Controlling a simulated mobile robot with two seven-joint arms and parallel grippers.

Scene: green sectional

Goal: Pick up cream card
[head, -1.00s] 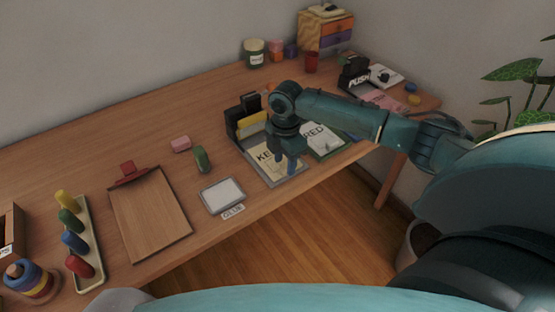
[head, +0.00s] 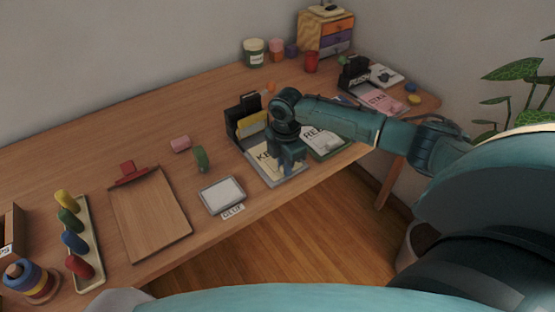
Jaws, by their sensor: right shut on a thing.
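The cream card (head: 265,163) with dark letters lies over a grey tray (head: 287,180) near the table's front edge. Only its left part shows, as my gripper covers the rest. My right gripper (head: 290,170) points down over the card and is shut on it. Its fingertips are partly hidden by the hand, and I cannot tell whether the card is lifted off the tray. My left gripper is not in view.
A black holder with a yellow card (head: 252,124) stands behind the tray. A green-edged tray with a white card (head: 320,143) is close on the right. A small grey-framed pad (head: 222,195) lies left. The wooden table (head: 110,150) is clear at the back left.

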